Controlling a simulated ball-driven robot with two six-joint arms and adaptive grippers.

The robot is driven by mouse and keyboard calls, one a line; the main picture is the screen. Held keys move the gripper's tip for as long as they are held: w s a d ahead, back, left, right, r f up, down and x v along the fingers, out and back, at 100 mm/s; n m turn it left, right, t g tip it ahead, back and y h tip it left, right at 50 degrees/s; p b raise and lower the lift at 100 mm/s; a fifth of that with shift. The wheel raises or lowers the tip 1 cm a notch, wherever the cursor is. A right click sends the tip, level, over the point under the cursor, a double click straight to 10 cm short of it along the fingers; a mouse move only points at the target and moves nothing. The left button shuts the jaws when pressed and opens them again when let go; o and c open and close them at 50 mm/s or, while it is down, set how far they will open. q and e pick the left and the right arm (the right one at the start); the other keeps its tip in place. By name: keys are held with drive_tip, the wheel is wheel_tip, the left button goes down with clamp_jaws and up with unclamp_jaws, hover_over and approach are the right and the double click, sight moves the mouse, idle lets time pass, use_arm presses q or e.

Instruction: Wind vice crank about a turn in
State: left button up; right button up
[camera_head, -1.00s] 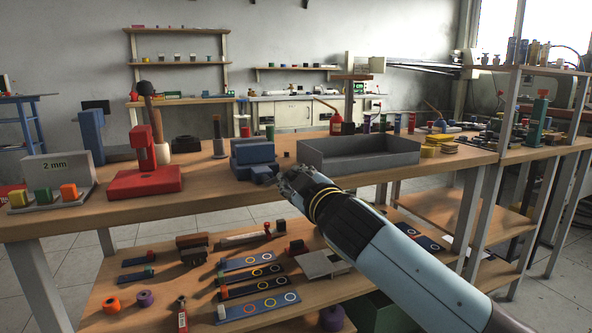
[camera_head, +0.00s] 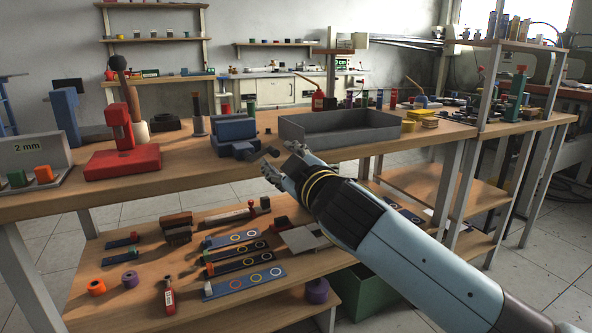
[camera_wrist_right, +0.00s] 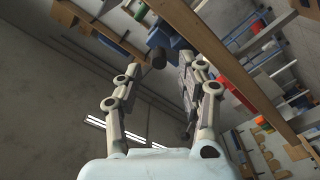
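The blue vice (camera_head: 234,131) stands at the front edge of the upper workbench, left of the grey tray. Its crank (camera_head: 270,151) sticks out toward the right, ending in a small dark knob. My right gripper (camera_head: 277,160) is just in front of the bench edge, close to the knob. In the right wrist view the gripper (camera_wrist_right: 161,70) has its fingers spread. The dark knob (camera_wrist_right: 158,58) shows between and just beyond the fingertips, with the blue vice (camera_wrist_right: 165,36) behind. No grip on the knob is visible. My left gripper is not in view.
A grey tray (camera_head: 345,142) stands right of the vice, and a red press (camera_head: 122,163) stands to its left. The wooden bench edge (camera_head: 160,187) runs close to my gripper. A lower shelf holds several marked strips and small parts.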

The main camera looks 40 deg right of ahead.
drive_tip(key=v, duration=0.8)
